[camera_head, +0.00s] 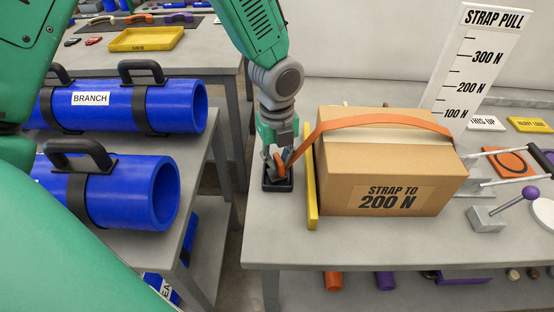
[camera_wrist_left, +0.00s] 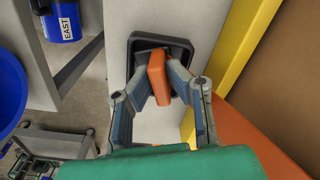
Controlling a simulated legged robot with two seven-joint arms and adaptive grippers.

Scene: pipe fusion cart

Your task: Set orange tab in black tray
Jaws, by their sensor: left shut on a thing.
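The orange tab (camera_wrist_left: 158,75) is between the two fingers of my left gripper (camera_wrist_left: 157,92), which is shut on it. The tab's far end is over the black tray (camera_wrist_left: 183,48). In the head view the left gripper (camera_head: 276,162) points down at the black tray (camera_head: 278,187), a small open box on the table left of the carton. I cannot tell whether the tab touches the tray floor. An orange strap (camera_head: 370,124) runs from near the gripper over the carton (camera_head: 388,165). The right gripper is not in view.
A yellow bar (camera_head: 311,180) stands between the tray and the carton. The table's left edge is close to the tray. Blue pipes (camera_head: 140,186) with black handles lie on a table at left. A strap pull scale (camera_head: 474,62) stands behind the carton, and a purple-knobbed lever (camera_head: 530,193) is at right.

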